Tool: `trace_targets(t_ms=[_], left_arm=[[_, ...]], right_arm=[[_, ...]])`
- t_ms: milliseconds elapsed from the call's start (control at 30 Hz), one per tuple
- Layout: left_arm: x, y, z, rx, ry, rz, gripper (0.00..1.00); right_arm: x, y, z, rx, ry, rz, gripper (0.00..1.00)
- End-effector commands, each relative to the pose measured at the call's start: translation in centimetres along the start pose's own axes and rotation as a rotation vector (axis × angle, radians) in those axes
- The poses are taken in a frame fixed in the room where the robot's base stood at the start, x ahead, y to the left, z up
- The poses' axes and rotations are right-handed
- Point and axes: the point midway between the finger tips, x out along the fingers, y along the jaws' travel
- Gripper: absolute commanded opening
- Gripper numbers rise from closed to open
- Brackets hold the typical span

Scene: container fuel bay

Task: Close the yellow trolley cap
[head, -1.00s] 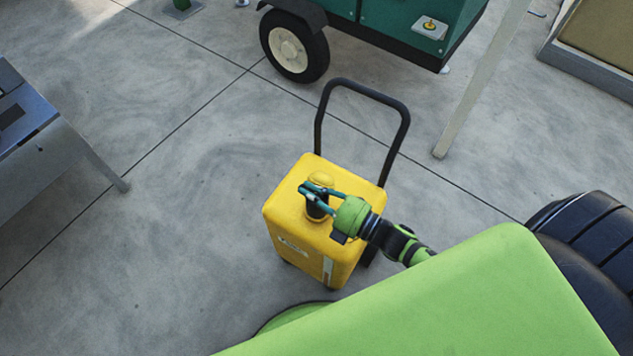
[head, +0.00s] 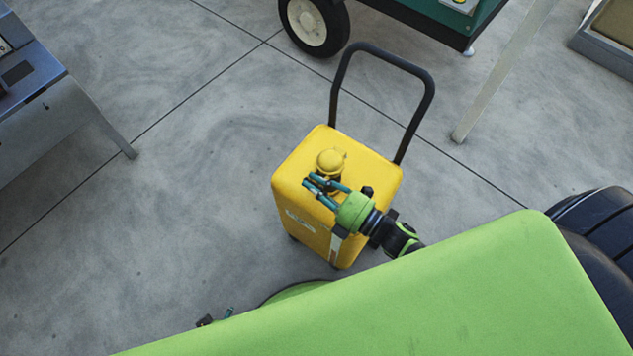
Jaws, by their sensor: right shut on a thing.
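The yellow trolley (head: 296,182) stands upright on the floor, its black handle (head: 381,53) rising at the back. Its yellow cap (head: 330,160) shows as a domed piece at the middle of the top, with dark parts just below it. My right gripper (head: 313,184) reaches in from the right, its teal fingers low over the trolley top at the near side of the cap. It is shut on the cap; the fingers partly hide the contact and the cap's lower edge.
A green wheeled unit (head: 432,14) with a black tyre stands behind the trolley, a pale slanting post (head: 500,75) to its right. A grey metal bench (head: 50,115) is at the left. The concrete floor left of the trolley is clear.

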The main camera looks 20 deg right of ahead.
Motion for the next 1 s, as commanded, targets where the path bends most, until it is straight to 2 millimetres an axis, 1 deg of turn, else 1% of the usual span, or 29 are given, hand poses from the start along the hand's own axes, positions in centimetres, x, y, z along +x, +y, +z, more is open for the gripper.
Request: trace_targets(t_ms=[33,533,567,600,1000], left_arm=[[0.21,0.01,-0.02,0.001,0.002,0.0,0.72],[0.31,0.37,-0.26,-0.001,0.008,0.004,0.72],[0.32,0.42,-0.27,-0.002,0.008,0.005,0.72],[0.32,0.47,-0.28,-0.002,0.008,0.005,0.72],[0.3,0.68,-0.34,-0.006,0.008,0.007,0.72]], right_arm=[[-0.1,-0.57,-0.06,0.011,-0.003,-0.008,0.0],[-0.23,-1.0,-0.1,0.014,-0.004,-0.018,0.0],[-0.23,-1.01,-0.11,0.014,-0.004,-0.018,0.19],[-0.24,-1.01,-0.1,0.013,-0.004,-0.018,0.34],[-0.53,-0.98,0.13,0.007,-0.007,-0.019,0.34]])
